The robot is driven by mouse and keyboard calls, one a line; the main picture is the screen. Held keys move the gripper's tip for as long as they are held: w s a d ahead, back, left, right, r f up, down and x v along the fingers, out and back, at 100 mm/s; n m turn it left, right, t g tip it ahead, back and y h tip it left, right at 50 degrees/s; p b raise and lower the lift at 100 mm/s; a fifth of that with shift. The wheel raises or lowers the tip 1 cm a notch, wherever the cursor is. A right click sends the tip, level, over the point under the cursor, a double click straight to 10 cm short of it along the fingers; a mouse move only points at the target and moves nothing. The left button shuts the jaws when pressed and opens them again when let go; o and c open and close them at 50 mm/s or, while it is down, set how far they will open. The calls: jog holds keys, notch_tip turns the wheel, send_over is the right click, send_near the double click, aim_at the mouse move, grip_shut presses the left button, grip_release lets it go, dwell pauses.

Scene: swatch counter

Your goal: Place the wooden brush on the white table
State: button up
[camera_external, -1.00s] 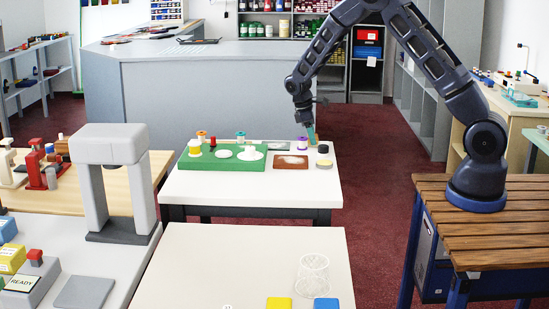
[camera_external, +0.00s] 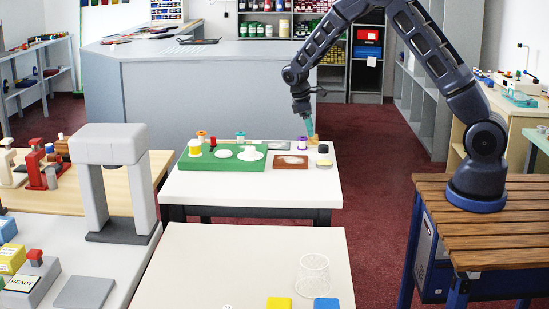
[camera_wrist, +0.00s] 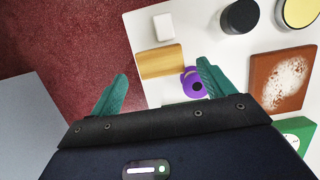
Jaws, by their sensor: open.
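The wooden brush (camera_wrist: 162,61) shows as a plain tan block in the wrist view, lying flat near the edge of a white table (camera_wrist: 143,22). In the external view the brush (camera_external: 314,138) is small, at the far right corner of the middle white table (camera_external: 250,190). My gripper (camera_wrist: 161,76) is open, its teal fingers apart with the brush ahead between them in the picture. In the external view my gripper (camera_external: 309,128) hangs just over that corner. I see no contact with the brush, but the gap's height is unclear.
A purple spool (camera_wrist: 193,84) stands right beside the brush, close to the right finger. A white block (camera_wrist: 164,27), a black cylinder (camera_wrist: 239,16) and a brown tray (camera_wrist: 281,78) are nearby. A second white table (camera_external: 230,265) in front has much bare top.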

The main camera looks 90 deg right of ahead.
jog(key=v, duration=0.8)
jog(key=s+a+r+t, duration=0.2)
jog(key=s+a+r, duration=0.3)
jog(key=a+r, duration=0.65)
jog(key=s+a+r+t, duration=0.2)
jog(key=s+a+r, duration=0.2)
jog(key=a+r, duration=0.75)
jog(key=s+a+f+t, duration=0.1)
jog(key=s+a+t, duration=0.2)
jog(key=s+a, duration=1.6)
jog(key=s, duration=0.2)
jog(key=shift+s+a+t, duration=0.35)
jog(key=shift+t, duration=0.05)
